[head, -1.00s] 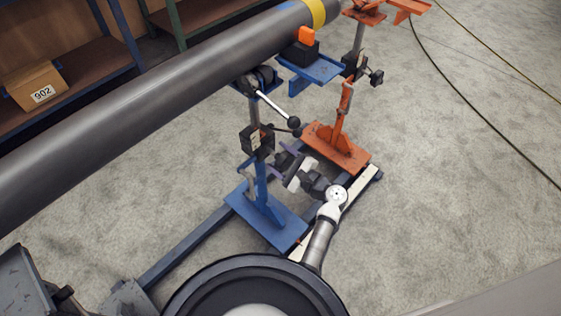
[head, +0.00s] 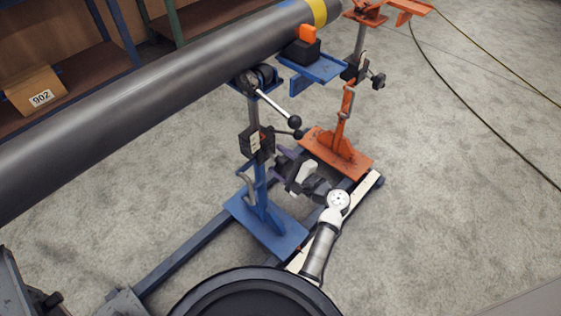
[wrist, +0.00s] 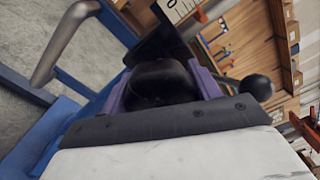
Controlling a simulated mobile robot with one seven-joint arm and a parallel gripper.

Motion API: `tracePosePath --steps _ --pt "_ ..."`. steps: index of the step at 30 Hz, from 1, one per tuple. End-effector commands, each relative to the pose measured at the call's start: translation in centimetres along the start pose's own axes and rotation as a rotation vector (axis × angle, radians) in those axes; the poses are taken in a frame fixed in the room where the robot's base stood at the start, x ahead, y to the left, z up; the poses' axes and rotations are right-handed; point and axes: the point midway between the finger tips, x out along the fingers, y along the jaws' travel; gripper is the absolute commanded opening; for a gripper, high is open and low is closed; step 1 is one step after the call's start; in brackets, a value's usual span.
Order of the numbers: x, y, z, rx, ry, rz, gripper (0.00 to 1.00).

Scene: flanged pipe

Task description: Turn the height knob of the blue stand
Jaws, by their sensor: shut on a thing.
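The blue stand (head: 262,180) stands upright under the dark pipe (head: 180,85), with a black clamp block (head: 256,143) on its post. My gripper (head: 282,157) reaches the post from the lower right, just beside this block. In the wrist view, the purple fingers of my gripper (wrist: 161,90) are shut around the black height knob (wrist: 160,80), one finger on each side. In the head view the knob is hidden by the gripper and block. Part of the blue stand (wrist: 70,115) and its bent grey handle (wrist: 65,42) show left of the fingers in the wrist view.
A lever with a black ball (head: 294,122) sticks out above my gripper; a black ball (wrist: 256,87) shows right of the fingers. An orange stand (head: 338,148) stands close behind. A shelf with a box (head: 36,90) is at left. The carpet at right is mostly clear.

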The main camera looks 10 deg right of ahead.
Motion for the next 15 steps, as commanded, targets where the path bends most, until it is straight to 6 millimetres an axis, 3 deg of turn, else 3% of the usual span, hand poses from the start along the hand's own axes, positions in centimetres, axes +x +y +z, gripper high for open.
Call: tracePosePath --steps 4,5,9,15 --pt "-0.07 0.05 -0.03 0.002 0.001 0.000 0.39" --pt "-0.07 0.05 -0.03 0.002 0.001 0.000 0.65" --pt "-0.05 0.04 -0.03 0.002 0.001 0.000 0.83" --pt "-0.02 0.02 -0.02 0.002 0.000 0.000 0.84"
